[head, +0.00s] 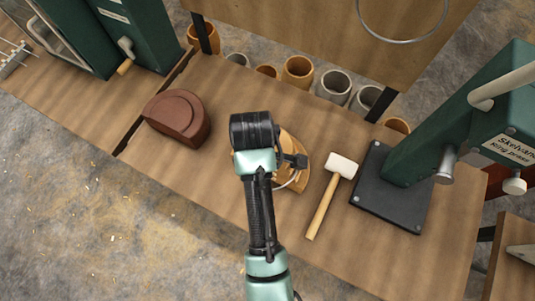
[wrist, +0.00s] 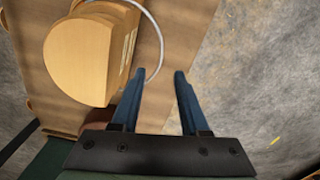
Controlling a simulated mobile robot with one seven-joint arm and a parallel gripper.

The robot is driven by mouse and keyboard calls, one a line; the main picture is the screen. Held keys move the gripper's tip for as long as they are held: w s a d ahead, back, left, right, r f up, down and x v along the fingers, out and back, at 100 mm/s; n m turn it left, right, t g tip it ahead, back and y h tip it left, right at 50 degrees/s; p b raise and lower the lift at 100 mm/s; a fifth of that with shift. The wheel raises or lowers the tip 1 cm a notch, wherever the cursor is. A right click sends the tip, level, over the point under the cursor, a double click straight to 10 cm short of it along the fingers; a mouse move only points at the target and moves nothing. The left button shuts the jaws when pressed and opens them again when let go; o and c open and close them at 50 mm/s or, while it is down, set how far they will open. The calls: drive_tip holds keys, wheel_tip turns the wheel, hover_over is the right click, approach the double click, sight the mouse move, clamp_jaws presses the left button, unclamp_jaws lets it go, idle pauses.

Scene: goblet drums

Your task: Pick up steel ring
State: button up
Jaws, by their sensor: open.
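A thin steel ring (wrist: 162,48) shows in the wrist view as a pale arc beside a light wooden form, running close to the fingertips. In the head view, a short piece of the ring (head: 291,183) shows at the lower right of the wooden form; my arm hides most of it. The light wooden form (wrist: 80,60) has a rounded block on top and lies on the bench. My gripper (wrist: 159,75) is open, with blue fingers apart and nothing held. The ring's near arc ends visually by the left finger; I cannot tell whether they touch.
A brown rounded block (head: 177,117) lies to the left. Another large ring (head: 403,41) shows against the upper board. Several pots line the back.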

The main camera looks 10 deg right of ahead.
drive_tip(key=shift+s+f+p, duration=0.15)
drive_tip(key=shift+f+p, duration=0.65)
drive_tip(key=shift+f, duration=3.35)
drive_tip(key=shift+f, duration=0.25)
clamp_jaws()
